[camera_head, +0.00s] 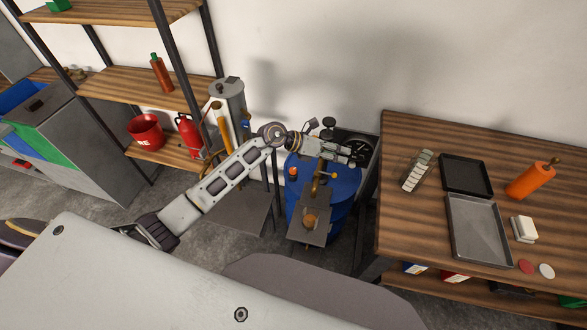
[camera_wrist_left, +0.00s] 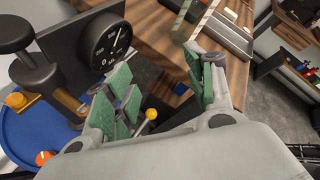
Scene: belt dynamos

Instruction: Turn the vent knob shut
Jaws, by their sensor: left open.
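My left gripper (camera_head: 350,157) is above the blue drum (camera_head: 340,188), beside the gauge. In the left wrist view its green-padded fingers (camera_wrist_left: 165,92) are open, with nothing between the tips. A black knob on a stem (camera_wrist_left: 16,33) stands left of the fingers, apart from them; a black knob also shows behind the arm in the head view (camera_head: 328,123). A small yellow ball-ended part (camera_wrist_left: 151,114) shows low between the fingers. An orange cap (camera_wrist_left: 44,158) is on the drum top. I cannot tell for sure which is the vent knob. My right gripper is out of view.
A round gauge on a black panel (camera_wrist_left: 104,45) stands close beside the left fingers. A brass tap (camera_head: 318,182) is at the drum's front. A wooden table (camera_head: 420,225) with trays (camera_head: 478,232) is to the right. Shelving (camera_head: 130,82) is on the left.

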